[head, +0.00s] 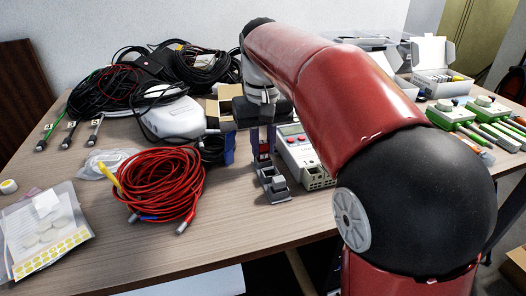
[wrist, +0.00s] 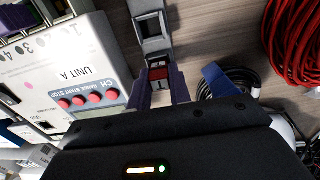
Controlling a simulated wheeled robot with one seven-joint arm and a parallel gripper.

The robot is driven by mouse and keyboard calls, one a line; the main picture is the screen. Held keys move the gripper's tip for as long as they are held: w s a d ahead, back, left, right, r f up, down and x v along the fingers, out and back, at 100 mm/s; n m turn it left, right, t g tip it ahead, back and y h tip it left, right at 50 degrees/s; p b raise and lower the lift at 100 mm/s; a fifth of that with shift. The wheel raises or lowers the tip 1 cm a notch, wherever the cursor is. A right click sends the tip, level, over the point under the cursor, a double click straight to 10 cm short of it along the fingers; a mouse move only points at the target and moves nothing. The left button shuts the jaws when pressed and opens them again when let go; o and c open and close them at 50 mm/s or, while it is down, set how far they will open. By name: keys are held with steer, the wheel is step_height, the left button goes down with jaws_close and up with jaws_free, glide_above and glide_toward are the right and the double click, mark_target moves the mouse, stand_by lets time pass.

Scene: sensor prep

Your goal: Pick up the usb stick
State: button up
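The usb stick (wrist: 158,73) is small and red and shows between my gripper's two purple fingers in the wrist view. In the head view its red (head: 264,149) shows between the same fingers, above the tabletop. My gripper (wrist: 160,78) points down, and its fingertips appear to press on both sides of the stick; it also shows in the head view (head: 264,146). A grey device (head: 273,184) with a dark square recess lies just beyond the fingertips. The stick's lower end is hard to make out against it.
A white instrument (head: 298,153) with red buttons stands close to the right of my gripper in the head view. The front middle of the table is clear.

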jaws_close()
